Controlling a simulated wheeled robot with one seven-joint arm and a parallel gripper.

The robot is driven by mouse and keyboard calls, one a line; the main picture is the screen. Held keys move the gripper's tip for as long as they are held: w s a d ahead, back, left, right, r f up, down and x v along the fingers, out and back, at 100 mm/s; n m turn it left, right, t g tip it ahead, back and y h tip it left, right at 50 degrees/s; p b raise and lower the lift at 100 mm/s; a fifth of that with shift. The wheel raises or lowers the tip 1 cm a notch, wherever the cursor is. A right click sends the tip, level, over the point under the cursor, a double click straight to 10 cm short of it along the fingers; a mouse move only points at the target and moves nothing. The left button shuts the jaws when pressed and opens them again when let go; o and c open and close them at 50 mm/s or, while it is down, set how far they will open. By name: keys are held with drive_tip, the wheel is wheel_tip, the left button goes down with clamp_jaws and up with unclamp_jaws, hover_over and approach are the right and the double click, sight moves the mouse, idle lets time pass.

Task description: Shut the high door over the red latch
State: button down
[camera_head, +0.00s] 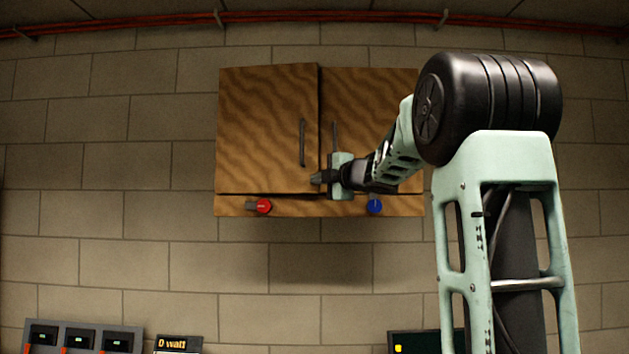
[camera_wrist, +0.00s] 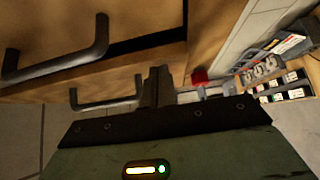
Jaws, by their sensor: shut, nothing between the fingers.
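The wooden door over the red latch (camera_head: 262,125) is the cabinet's left door in the head view. It stands slightly ajar, its right edge proud of the neighbouring door. Its dark bar handle (camera_head: 302,143) is near that edge; a large handle also shows in the wrist view (camera_wrist: 60,62). The red latch (camera_head: 263,206) sits on the strip below the door, and its red knob shows in the wrist view (camera_wrist: 199,76). My gripper (camera_head: 316,179) is shut and empty, by the door's lower right corner. I cannot tell whether it touches the door.
The right door (camera_head: 367,95) looks flush, partly hidden by my arm. A blue latch (camera_head: 375,206) is below it. The cabinet hangs on a block wall (camera_head: 110,225). Panels with dark displays (camera_head: 82,338) stand low at the left. The space below the cabinet looks clear.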

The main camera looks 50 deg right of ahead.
idle(0.3)
drive_tip(key=d+p, duration=0.1)
drive_tip(key=w+d+n+y, duration=0.1)
drive_tip(key=w+d+y+p, duration=0.1)
drive_tip(key=shift+d+r+n+p, duration=0.1)
drive_tip(key=shift+r+n+p, duration=0.1)
drive_tip(key=shift+n+p, duration=0.1)
drive_tip(key=shift+s, duration=0.1)
